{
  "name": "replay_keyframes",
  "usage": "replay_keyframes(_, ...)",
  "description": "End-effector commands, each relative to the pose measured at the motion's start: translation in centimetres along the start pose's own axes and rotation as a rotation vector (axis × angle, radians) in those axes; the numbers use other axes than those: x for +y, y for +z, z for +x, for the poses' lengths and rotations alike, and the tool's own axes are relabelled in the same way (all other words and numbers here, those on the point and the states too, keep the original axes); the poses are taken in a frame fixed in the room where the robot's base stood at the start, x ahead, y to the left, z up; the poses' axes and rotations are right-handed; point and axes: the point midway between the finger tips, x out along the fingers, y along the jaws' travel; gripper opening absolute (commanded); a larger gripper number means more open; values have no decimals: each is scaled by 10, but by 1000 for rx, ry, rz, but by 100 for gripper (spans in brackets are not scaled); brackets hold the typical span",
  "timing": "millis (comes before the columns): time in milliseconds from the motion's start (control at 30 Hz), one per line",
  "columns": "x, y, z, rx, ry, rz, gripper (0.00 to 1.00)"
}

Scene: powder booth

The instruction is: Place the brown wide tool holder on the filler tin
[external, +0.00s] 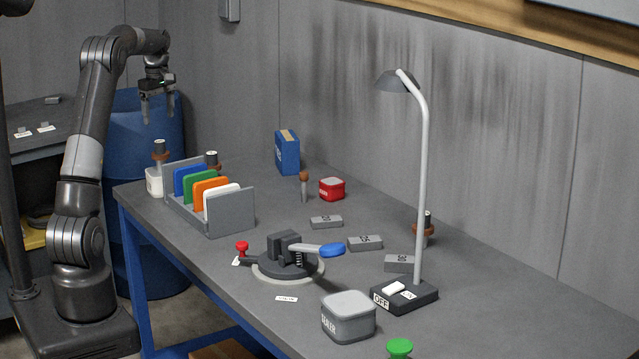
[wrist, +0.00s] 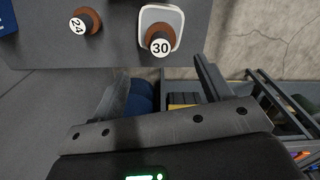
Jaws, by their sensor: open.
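Several brown-collared tool holders stand on the bench. One marked 30 (wrist: 160,45) stands on or in a white square tin (wrist: 172,14); in the external view this holder (external: 160,150) rises above the tin (external: 154,183) at the far left corner. One marked 24 (wrist: 82,22) stands beside it, behind the rack in the external view (external: 212,158). Another holder (external: 424,228) is behind the lamp. Which is the wide one I cannot tell for sure. My gripper (external: 158,112) is open, empty, above the far left corner.
A grey rack (external: 230,214) holds coloured plates. A clamp with a blue handle (external: 288,258) and a tall lamp (external: 420,170) stand mid-bench. Grey blocks (external: 326,222), a red tin (external: 331,189), a blue box (external: 287,153) and a brown-knobbed tool (external: 304,184) lie around.

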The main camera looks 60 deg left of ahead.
Motion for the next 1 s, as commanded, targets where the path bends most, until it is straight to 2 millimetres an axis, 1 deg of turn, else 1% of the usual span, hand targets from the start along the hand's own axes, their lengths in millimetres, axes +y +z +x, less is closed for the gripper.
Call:
replay_keyframes(33, 0, 0, -6, 1, 0, 0, 71)
replay_keyframes(133, 0, 0, -12, 1, 0, 0, 71)
replay_keyframes(400, 0, 0, -15, 0, -1, 1, 71)
replay_keyframes(467, 0, 4, -17, 1, 3, 11, 71)
replay_keyframes(533, -1, 16, -23, 5, 12, 44, 71)
replay_keyframes(567, -1, 25, -27, 8, 19, 68, 71)
replay_keyframes(667, -6, 64, -44, 21, 48, 180, 71)
replay_keyframes(700, -10, 83, -51, 28, 61, 236, 71)
replay_keyframes(767, -17, 113, -61, 39, 84, 328, 71)
replay_keyframes(800, -23, 132, -68, 48, 99, 389, 71)
replay_keyframes(867, -34, 160, -75, 60, 121, 478, 71)
replay_keyframes(900, -42, 178, -80, 70, 136, 539, 71)
replay_keyframes(967, -56, 204, -85, 83, 158, 630, 71)
replay_keyframes(1000, -66, 221, -88, 92, 171, 691, 71)
